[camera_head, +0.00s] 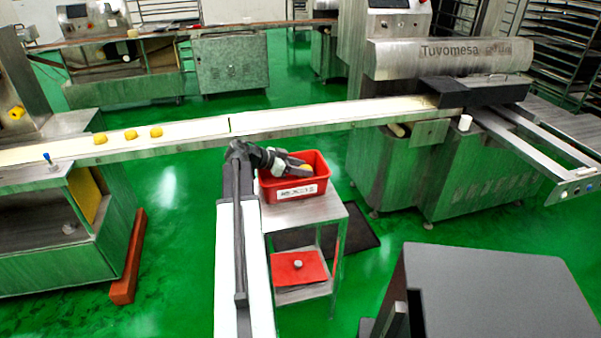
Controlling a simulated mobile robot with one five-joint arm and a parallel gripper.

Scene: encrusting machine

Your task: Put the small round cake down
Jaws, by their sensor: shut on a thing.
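My gripper (301,166) is at the red crate (294,190), over its opening. It is shut on a small round yellow cake (306,168), which is partly hidden by the fingers. I cannot tell whether the cake touches the crate's inside. The crate has a white label on its front and stands on a metal trolley. Several more small round yellow cakes, such as this one (130,134), sit on the white conveyor belt (200,130) to the left.
The metal trolley (312,213) has a lower shelf with a red sheet (299,268) and a small pale object. The conveyor runs behind the crate to a large machine (440,170) on the right. A dark box-like surface (490,290) fills the lower right. Green floor is open at left.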

